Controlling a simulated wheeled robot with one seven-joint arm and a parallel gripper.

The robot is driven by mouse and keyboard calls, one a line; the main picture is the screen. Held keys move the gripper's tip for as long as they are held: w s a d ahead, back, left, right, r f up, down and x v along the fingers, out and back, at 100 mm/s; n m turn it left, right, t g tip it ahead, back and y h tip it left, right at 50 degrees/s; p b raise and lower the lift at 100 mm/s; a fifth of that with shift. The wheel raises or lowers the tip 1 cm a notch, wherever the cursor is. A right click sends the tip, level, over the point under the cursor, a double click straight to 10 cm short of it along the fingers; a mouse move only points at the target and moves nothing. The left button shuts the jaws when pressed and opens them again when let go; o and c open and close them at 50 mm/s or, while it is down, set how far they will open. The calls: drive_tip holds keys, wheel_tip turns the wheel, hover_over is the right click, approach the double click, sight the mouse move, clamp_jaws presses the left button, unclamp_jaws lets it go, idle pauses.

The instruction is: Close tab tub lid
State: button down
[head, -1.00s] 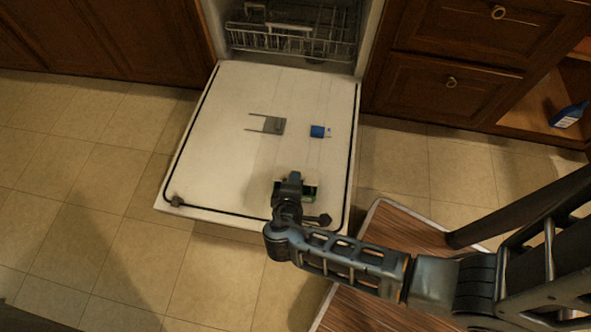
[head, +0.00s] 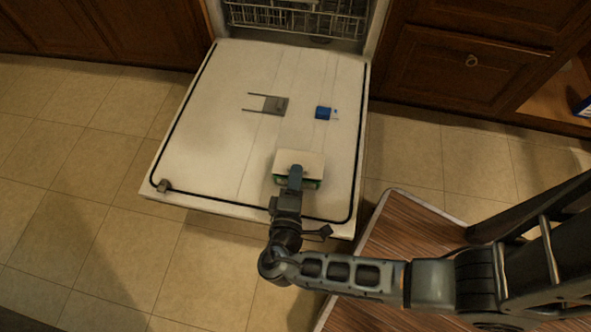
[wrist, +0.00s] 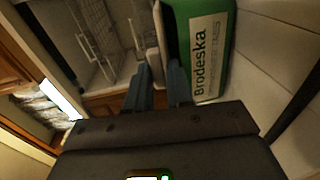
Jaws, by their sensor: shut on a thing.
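The tab tub is a green box (wrist: 208,65) with a white "Brodeska" label. In the wrist view it stands close on the right of my fingers. In the head view its pale lid (head: 299,159) shows as a flat panel, with green edges of the tub (head: 314,184) below it. My gripper (head: 295,170) is over the front middle of the tub. In the wrist view my gripper (wrist: 162,88) has its two fingers around a thin pale piece, seemingly the lid's edge. My gripper hides the front of the tub, so the lid's exact angle is unclear.
The tub is on the open dishwasher door (head: 215,130). A grey flat piece with two prongs (head: 274,105) and a small blue item (head: 323,113) lie farther back on it. The dish rack (head: 295,18) is behind. A wooden surface (head: 415,235) is at the right.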

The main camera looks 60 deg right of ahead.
drive_tip(key=c, duration=1.1)
unclamp_jaws()
